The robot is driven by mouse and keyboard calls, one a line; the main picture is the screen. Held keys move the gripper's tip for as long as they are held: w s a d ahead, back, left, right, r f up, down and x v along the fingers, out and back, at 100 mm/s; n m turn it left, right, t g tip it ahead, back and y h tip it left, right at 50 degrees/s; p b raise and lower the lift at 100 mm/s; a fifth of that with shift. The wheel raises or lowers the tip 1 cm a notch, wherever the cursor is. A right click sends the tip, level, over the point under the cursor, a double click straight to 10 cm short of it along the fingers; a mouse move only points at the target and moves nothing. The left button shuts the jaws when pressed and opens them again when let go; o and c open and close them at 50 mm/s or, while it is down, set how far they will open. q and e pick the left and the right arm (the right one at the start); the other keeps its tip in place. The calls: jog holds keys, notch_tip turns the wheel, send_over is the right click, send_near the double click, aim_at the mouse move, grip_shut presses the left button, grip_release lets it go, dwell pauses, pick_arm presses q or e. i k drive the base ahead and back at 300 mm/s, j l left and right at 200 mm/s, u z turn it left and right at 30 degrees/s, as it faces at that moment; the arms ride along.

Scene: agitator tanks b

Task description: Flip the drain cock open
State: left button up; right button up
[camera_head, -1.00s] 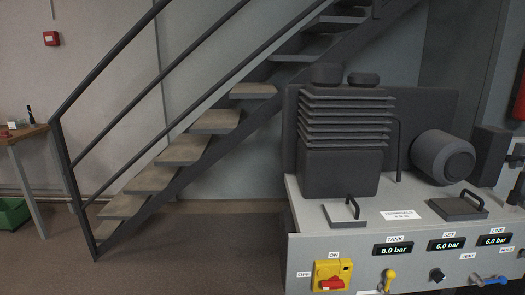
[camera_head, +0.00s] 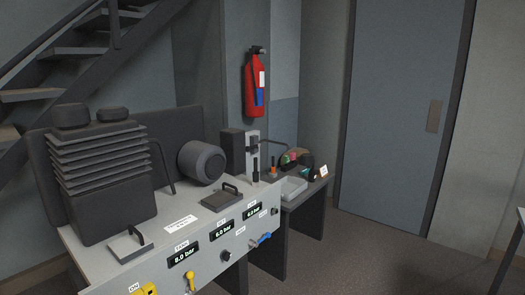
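The grey compressor panel (camera_head: 215,264) stands at the lower left. A small yellow lever valve (camera_head: 189,281) sits on its front below the tank readout, near the bottom edge of the view. A blue lever valve (camera_head: 261,240) sits further right on the same front. A black round knob (camera_head: 226,255) is between them. I cannot read a label that says which lever is the drain cock. Neither of my grippers is in view.
A yellow switch (camera_head: 145,290) is cut off at the bottom. A black compressor block (camera_head: 100,180) and motor (camera_head: 202,163) stand on top. A side bench with a tray (camera_head: 290,188) and small items is to the right. A fire extinguisher (camera_head: 256,85) hangs behind. Floor before the door (camera_head: 400,110) is clear.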

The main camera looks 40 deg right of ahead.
aim_at(258, 145)
jog(key=j+z, duration=0.25)
jog(key=z, duration=0.2)
jog(key=k+j+z, duration=0.1)
jog(key=z, duration=0.4)
jog(key=i+l+z, duration=0.25)
jog(key=k+j, duration=0.35)
jog(key=i+l+z, duration=0.45)
jog(key=i+z, duration=0.45)
jog(key=i, duration=0.15)
jog(key=i+z, duration=0.2)
jog(key=i, duration=1.1)
jog(key=i+u, duration=0.2)
jog(key=i, duration=0.15)
jog(key=i+l+u, duration=0.2)
jog(key=i, duration=0.15)
jog(key=i+l+u, duration=0.2)
jog(key=i, duration=0.15)
